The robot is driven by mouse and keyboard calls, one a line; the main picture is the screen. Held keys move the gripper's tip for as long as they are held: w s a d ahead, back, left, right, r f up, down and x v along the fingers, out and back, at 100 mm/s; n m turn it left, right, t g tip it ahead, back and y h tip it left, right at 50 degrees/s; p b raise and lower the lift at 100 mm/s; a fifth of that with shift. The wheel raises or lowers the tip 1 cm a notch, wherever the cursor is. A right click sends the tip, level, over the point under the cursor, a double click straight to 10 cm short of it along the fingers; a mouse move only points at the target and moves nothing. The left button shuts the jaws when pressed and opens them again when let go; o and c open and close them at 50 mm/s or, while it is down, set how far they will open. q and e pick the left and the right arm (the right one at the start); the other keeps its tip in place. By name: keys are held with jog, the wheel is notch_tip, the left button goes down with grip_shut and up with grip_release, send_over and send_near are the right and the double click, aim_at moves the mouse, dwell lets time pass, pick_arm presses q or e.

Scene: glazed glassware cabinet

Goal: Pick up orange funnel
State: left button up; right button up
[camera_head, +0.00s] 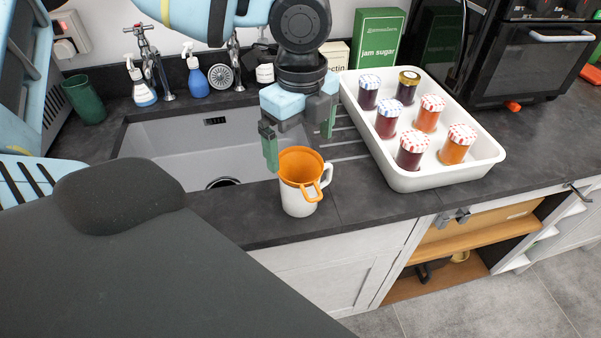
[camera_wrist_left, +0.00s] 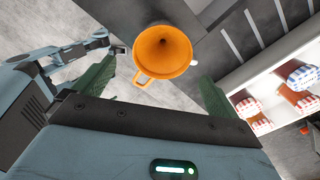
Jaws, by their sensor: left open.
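The orange funnel (camera_head: 300,167) sits mouth up in the top of a white mug (camera_head: 298,207) on the dark counter in front of the sink. Its orange loop handle points toward the front. My left gripper (camera_head: 299,137) is open and empty, just above and behind the funnel, with its green fingers pointing down. In the left wrist view the funnel (camera_wrist_left: 163,52) shows its round mouth beyond the fingers, roughly between them, with the handle toward the lower left. The gripper appears apart from the funnel. The funnel's spout is hidden inside the mug.
A white tray (camera_head: 487,162) with several lidded jam jars stands to the right. The sink (camera_head: 180,150) lies behind left, with taps (camera_head: 150,65) and bottles at its back. A green jam sugar box (camera_head: 377,40) and a black oven (camera_head: 530,60) stand farther back. The counter's front edge is close.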

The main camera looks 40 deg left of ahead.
aim_at(302, 161)
pick_arm(q)
jog(key=shift+w+f, duration=0.15)
jog(key=shift+f, duration=2.4)
jog(key=shift+c, duration=0.4)
jog(key=c, duration=1)
